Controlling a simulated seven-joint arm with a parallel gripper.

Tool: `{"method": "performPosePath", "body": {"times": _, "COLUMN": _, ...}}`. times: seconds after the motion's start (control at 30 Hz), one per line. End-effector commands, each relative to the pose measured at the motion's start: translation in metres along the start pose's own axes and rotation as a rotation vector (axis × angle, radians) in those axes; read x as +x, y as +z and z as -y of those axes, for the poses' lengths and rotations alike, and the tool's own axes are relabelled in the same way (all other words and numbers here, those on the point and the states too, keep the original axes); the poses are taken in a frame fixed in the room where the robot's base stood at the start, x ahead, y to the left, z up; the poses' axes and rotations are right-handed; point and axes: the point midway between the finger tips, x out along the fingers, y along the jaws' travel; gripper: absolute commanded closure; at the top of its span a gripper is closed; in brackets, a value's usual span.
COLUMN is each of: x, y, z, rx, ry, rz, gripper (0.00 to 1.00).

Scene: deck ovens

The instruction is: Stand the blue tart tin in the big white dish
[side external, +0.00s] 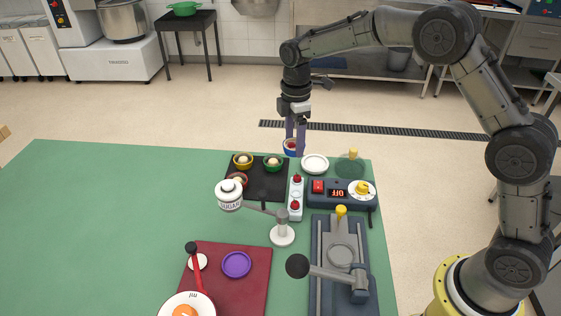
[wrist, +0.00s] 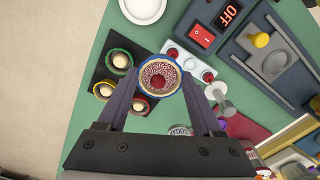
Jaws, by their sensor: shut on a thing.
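The blue tart tin (side external: 290,148) is between the fingers of my gripper (side external: 295,150), at the far edge of the green table. In the wrist view my gripper (wrist: 161,78) is shut on the blue tin (wrist: 160,58), which has a pale crust and a dark red filling and faces the camera. The big white dish (side external: 315,164) is empty and lies just right of the held tin in the side view. It also shows in the wrist view (wrist: 143,9), at the top edge and partly cut off. The tin is apart from the dish.
A dark tray (side external: 262,192) holds yellow, green and red tins. A white panel with red knobs (side external: 295,205) and a control box reading OFF (side external: 337,192) stand near the dish.

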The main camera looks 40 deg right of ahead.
Motion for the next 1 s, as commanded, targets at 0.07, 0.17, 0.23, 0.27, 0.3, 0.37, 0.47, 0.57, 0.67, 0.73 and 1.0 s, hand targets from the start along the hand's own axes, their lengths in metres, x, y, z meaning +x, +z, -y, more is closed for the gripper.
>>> {"method": "performPosePath", "body": {"times": 0.07, "x": 0.009, "y": 0.025, "z": -0.017, "rx": 0.059, "ry": -0.001, "rz": 0.000, "gripper": 0.90}}
{"method": "performPosePath", "body": {"times": 0.17, "x": 0.018, "y": 0.050, "z": -0.029, "rx": 0.112, "ry": -0.001, "rz": 0.000, "gripper": 0.90}}
{"method": "performPosePath", "body": {"times": 0.23, "x": 0.024, "y": 0.063, "z": -0.034, "rx": 0.140, "ry": -0.001, "rz": 0.000, "gripper": 0.90}}
{"method": "performPosePath", "body": {"times": 0.27, "x": 0.026, "y": 0.068, "z": -0.034, "rx": 0.149, "ry": -0.001, "rz": 0.000, "gripper": 0.90}}
{"method": "performPosePath", "body": {"times": 0.3, "x": 0.029, "y": 0.074, "z": -0.035, "rx": 0.161, "ry": -0.001, "rz": 0.000, "gripper": 0.90}}
{"method": "performPosePath", "body": {"times": 0.37, "x": 0.031, "y": 0.080, "z": -0.036, "rx": 0.174, "ry": -0.001, "rz": 0.000, "gripper": 0.90}}
{"method": "performPosePath", "body": {"times": 0.47, "x": 0.033, "y": 0.086, "z": -0.038, "rx": 0.186, "ry": 0.000, "rz": 0.000, "gripper": 0.90}}
{"method": "performPosePath", "body": {"times": 0.57, "x": 0.037, "y": 0.087, "z": -0.038, "rx": 0.188, "ry": 0.000, "rz": 0.000, "gripper": 0.90}}
{"method": "performPosePath", "body": {"times": 0.67, "x": 0.045, "y": 0.087, "z": -0.038, "rx": 0.187, "ry": -0.002, "rz": 0.000, "gripper": 0.90}}
{"method": "performPosePath", "body": {"times": 0.73, "x": 0.052, "y": 0.087, "z": -0.038, "rx": 0.187, "ry": -0.002, "rz": 0.000, "gripper": 0.90}}
{"method": "performPosePath", "body": {"times": 1.0, "x": 0.077, "y": 0.086, "z": -0.038, "rx": 0.186, "ry": -0.001, "rz": 0.000, "gripper": 0.90}}
